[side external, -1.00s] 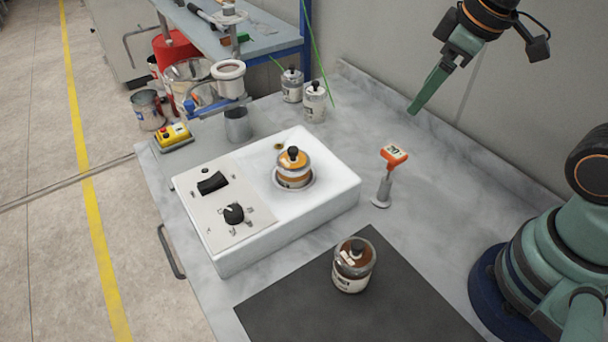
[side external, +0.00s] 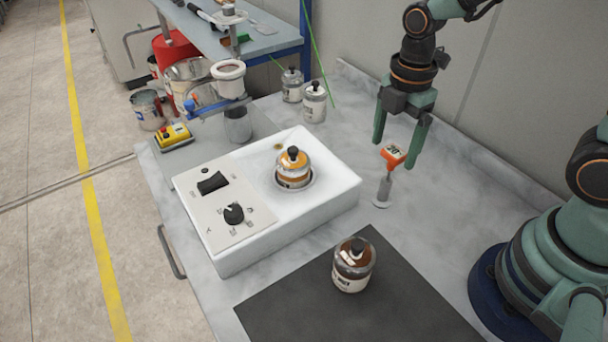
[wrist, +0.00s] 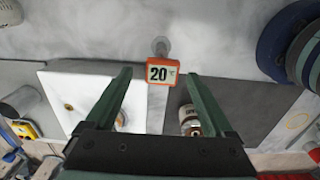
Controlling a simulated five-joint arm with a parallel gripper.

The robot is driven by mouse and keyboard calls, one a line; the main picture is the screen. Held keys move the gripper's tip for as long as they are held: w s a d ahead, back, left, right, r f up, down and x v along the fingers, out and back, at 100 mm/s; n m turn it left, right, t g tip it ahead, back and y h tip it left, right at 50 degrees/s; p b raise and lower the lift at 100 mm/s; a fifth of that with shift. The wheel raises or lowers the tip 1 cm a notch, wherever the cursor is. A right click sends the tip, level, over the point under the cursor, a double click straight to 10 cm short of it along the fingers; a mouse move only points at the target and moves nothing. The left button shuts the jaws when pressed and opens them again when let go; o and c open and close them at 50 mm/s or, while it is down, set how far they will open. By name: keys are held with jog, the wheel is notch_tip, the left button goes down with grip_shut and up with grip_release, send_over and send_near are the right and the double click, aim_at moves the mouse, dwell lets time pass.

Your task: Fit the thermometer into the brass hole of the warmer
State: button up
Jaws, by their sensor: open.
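The orange thermometer (side external: 392,158) with a grey display stands upright in a small stand (side external: 382,196) on the bench, right of the warmer. In the wrist view the thermometer (wrist: 162,72) reads 20 and lies just beyond and between the fingertips. My gripper (side external: 397,150) is open and empty, its fingers pointing down, above and behind the thermometer. The white warmer (side external: 330,195) has a jar with an orange band (side external: 293,170) seated in its well. The brass hole (side external: 279,146) is at the warmer's back, behind that jar; it also shows in the wrist view (wrist: 68,106).
A brown jar (side external: 353,265) stands on a dark mat (side external: 290,310) at the front. Two jars (side external: 314,102) stand behind the warmer. A wall borders the bench behind my gripper. The bench right of the thermometer is clear.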

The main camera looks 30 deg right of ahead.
aim_at(390, 168)
jog(key=shift+s+d+f, duration=0.1)
jog(key=shift+d+f, duration=0.05)
jog(key=shift+f, duration=3.2)
grip_shut()
